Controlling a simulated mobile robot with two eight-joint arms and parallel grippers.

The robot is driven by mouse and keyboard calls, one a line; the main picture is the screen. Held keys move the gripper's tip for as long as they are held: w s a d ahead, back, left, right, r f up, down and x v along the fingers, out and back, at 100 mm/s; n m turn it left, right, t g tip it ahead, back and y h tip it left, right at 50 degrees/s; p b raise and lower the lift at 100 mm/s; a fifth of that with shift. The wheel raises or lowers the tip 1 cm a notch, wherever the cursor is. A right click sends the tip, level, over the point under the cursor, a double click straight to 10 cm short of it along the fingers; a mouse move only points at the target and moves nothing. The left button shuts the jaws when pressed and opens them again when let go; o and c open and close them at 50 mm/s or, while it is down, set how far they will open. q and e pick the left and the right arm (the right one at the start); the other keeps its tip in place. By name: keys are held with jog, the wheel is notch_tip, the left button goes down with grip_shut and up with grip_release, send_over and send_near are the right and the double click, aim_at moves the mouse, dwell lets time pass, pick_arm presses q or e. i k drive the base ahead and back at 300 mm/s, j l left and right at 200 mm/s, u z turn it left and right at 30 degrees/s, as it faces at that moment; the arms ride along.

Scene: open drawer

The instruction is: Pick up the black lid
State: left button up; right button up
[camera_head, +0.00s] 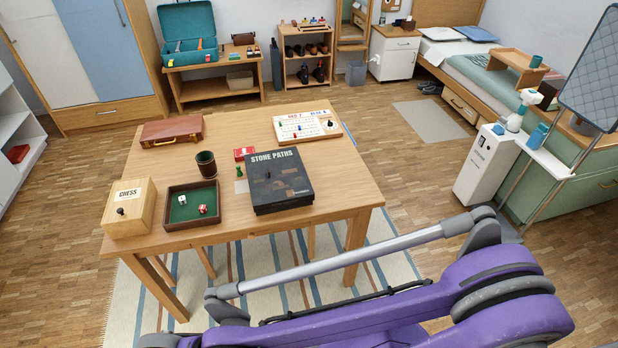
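The black lid (279,172), printed "STONE PATHS", is on a black game box at the front right part of the wooden table (345,185). I cannot tell exactly where the lid ends and the box below begins. A purple and grey arm of mine crosses the lower right of the view, in front of the table and apart from the lid. Neither of my grippers shows in this view.
A chess box (130,215) and a dice tray (191,224) stand left of the lid. A brown dice cup (206,164), a red card box (244,153) and a green pawn (239,172) are close by. A game board (307,126) lies behind it. A brown case (172,131) is at the back left.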

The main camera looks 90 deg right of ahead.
aim_at(277, 178)
jog(key=z, duration=3)
jog(key=i+j+u, duration=0.15)
jog(key=i, duration=0.4)
jog(key=i+j+u, duration=0.1)
jog(key=i+j, duration=0.2)
jog(key=i, duration=0.25)
